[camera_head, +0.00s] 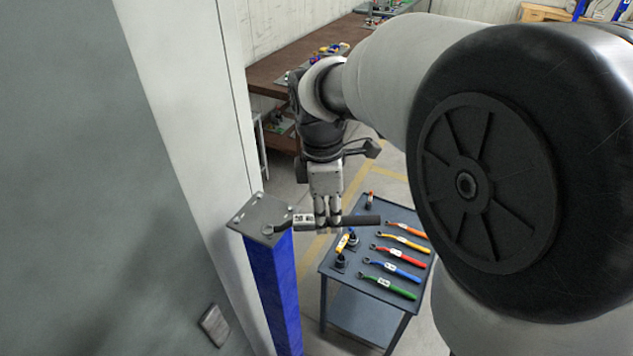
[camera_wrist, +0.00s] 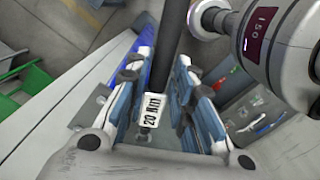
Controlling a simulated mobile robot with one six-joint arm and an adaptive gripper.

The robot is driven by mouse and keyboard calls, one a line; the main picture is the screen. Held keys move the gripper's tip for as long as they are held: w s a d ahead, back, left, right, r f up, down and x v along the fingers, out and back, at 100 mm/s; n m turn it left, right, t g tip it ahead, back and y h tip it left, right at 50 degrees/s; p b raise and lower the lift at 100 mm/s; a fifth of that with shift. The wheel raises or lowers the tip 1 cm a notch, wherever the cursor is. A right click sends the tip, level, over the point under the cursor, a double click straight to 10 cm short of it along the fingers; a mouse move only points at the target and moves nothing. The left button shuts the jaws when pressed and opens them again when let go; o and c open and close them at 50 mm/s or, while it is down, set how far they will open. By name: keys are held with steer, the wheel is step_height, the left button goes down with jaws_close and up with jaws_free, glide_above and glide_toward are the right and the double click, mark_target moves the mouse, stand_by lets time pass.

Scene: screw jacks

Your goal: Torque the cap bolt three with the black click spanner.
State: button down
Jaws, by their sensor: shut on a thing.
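The black click spanner (camera_head: 360,220) is held roughly level in my gripper (camera_head: 328,228). Its white tag (camera_head: 303,220) lies to the left of the fingers and reads "20 Nm" in the wrist view (camera_wrist: 152,109). Small bolts or holes show on the plate, but I cannot tell which is cap bolt three, nor whether the spanner head is seated on a bolt. My gripper is shut on the spanner, also in the wrist view (camera_wrist: 165,75).
A small grey table (camera_head: 343,268) stands to the right of the column. It carries orange, yellow, red, blue (camera_head: 395,270) and green (camera_head: 388,286) spanners and small dark stands. A pale wall panel (camera_head: 185,120) rises close on the left. A brown workbench (camera_head: 285,65) is behind.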

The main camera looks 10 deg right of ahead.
steer(key=shift+f+b, duration=0.55)
steer(key=shift+f, duration=0.25)
stand_by(0.5)
steer(key=s+a+m, duration=0.5)
steer(key=s+m, duration=0.3)
steer(key=m, duration=0.2)
steer(key=shift+a+b, duration=0.3)
steer(key=shift+b, duration=0.05)
stand_by(1.1)
steer(key=shift+s, duration=0.1)
steer(key=w+d+n+p, duration=0.1)
steer(key=w+d+n, duration=0.1)
steer(key=n, duration=0.1)
steer(key=w+d+n+p, duration=0.1)
steer(key=w+n, duration=0.2)
steer(key=w+d+n+p, duration=0.1)
steer(key=w+d+n, duration=0.1)
steer(key=w+n, duration=0.1)
steer(key=shift+w+d+n, duration=0.25)
steer(key=shift+d+n, duration=0.1)
steer(key=shift+n, duration=0.15)
steer(key=shift+s, duration=0.15)
